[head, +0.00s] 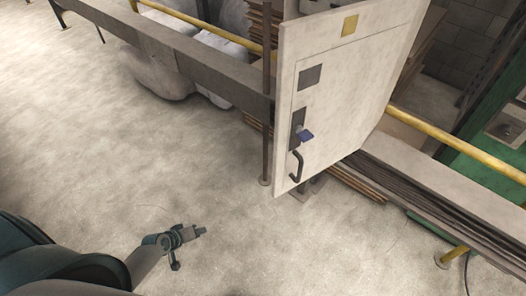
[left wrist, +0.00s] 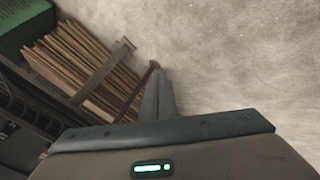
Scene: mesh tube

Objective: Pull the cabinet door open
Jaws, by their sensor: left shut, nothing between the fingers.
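The cabinet (head: 347,27) is a pale, worn metal box front standing right of centre in the head view. Its door (head: 345,105) shows as an outlined panel that looks flush with the front. A black curved handle (head: 297,166) sits low near the door's left edge, below a dark lock plate with a blue piece (head: 306,135). My left gripper (head: 203,231) is over the floor, left of and nearer than the handle, well apart from it. It is shut and empty; its fingers (left wrist: 158,96) also show together in the left wrist view. My right gripper is not in view.
A grey beam (head: 150,45) and yellow rail run behind and left of the cabinet, with white sacks (head: 160,75) beyond. Stacked boards (head: 360,185) and a yellow rail (head: 460,150) extend right. A thin post (head: 266,120) stands just left of the cabinet. The floor in front is clear.

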